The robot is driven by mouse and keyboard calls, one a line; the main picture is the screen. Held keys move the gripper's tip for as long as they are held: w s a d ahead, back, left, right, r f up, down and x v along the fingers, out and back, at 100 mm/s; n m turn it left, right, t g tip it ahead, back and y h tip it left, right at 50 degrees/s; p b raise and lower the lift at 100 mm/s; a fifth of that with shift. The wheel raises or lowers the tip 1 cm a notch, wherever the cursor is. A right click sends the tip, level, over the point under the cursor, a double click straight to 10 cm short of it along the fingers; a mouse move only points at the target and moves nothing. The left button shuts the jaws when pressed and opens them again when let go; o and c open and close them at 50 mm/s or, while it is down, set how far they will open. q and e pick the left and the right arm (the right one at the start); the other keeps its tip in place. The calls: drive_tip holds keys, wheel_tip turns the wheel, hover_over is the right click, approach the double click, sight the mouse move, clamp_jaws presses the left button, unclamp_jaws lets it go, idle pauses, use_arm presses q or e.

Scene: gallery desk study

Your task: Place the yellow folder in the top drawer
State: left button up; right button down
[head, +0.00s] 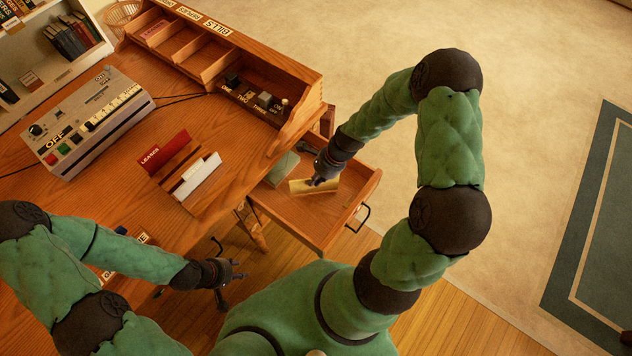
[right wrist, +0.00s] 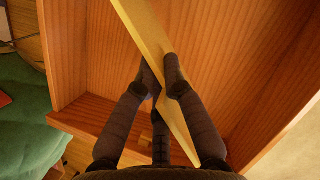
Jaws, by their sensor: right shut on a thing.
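The yellow folder (head: 322,188) is in my right gripper (head: 318,180), which is shut on it. It is over or inside the open drawer (head: 305,222); I cannot tell if it touches the drawer floor. In the right wrist view, the folder (right wrist: 147,32) stands on edge, slanting between the gripper fingers (right wrist: 162,80), with the drawer's wooden floor and walls around it. My left gripper (head: 236,284) is open and empty, left of and below the drawer in the picture.
A grey-green item (head: 282,168) lies at the drawer's inner end. The desk holds a red LEASES folder (head: 165,152) and white folder (head: 197,178) in a rack, a switch box (head: 85,122) and pigeonholes (head: 205,58). Clear carpet (head: 540,120) lies to the right.

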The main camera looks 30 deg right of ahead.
drive_tip(key=shift+f, duration=0.5)
drive_tip(key=shift+r, duration=0.1)
drive_tip(key=c, duration=1.3)
unclamp_jaws()
drive_tip(key=shift+c, duration=0.2)
drive_tip(key=p+v, duration=0.4)
drive_tip(key=v, duration=0.6)
drive_tip(key=shift+d+r+p, duration=0.15)
drive_tip(key=shift+r+p, duration=0.1)
drive_tip(key=shift+p, duration=0.05)
drive_tip(key=shift+s+d+r, duration=0.15)
drive_tip(key=shift+d+r, duration=0.1)
drive_tip(key=shift+r, duration=0.4)
